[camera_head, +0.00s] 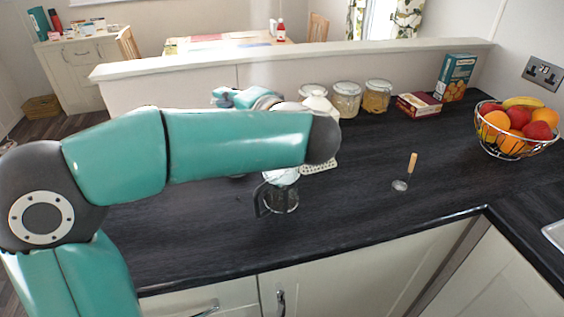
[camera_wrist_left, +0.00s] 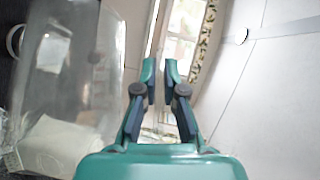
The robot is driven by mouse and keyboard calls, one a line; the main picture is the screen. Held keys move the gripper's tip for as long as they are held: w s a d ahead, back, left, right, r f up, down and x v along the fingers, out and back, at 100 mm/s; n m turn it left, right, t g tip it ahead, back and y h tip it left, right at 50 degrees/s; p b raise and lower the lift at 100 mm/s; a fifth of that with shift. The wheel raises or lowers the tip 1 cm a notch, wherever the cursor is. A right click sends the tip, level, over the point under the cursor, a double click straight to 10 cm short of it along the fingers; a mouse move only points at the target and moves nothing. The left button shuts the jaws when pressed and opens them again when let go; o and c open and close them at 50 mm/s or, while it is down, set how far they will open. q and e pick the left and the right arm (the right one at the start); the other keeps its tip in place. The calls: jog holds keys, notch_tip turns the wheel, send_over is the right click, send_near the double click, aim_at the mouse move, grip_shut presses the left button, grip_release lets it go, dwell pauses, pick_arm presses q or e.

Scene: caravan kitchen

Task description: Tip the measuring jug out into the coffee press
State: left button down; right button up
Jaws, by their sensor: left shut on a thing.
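The coffee press (camera_head: 282,198) is a clear glass vessel with a dark handle, standing on the dark worktop; my left arm hides its upper part. In the left wrist view, a large clear vessel wall (camera_wrist_left: 75,65) fills the left side beside my left gripper (camera_wrist_left: 159,85); I take it for the measuring jug. The fingers are nearly together, shut on it, though the grip point is hard to make out. My right gripper is not in view.
Glass jars (camera_head: 346,98), boxes (camera_head: 455,77) and a fruit basket (camera_head: 516,130) stand along the back and right. A wooden-handled utensil (camera_head: 408,172) is right of the press. The front worktop is clear.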

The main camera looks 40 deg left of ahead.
pick_arm(q)
jog(key=shift+w+d+r+m+y, duration=0.3)
jog(key=shift+d+r+m, duration=0.1)
jog(key=shift+d+r, duration=0.1)
dwell(0.3)
jog(key=shift+w+d+r+m+y+p, duration=0.2)
jog(key=shift+w+d+m+y+p, duration=0.15)
jog(key=shift+d+y+p, duration=0.15)
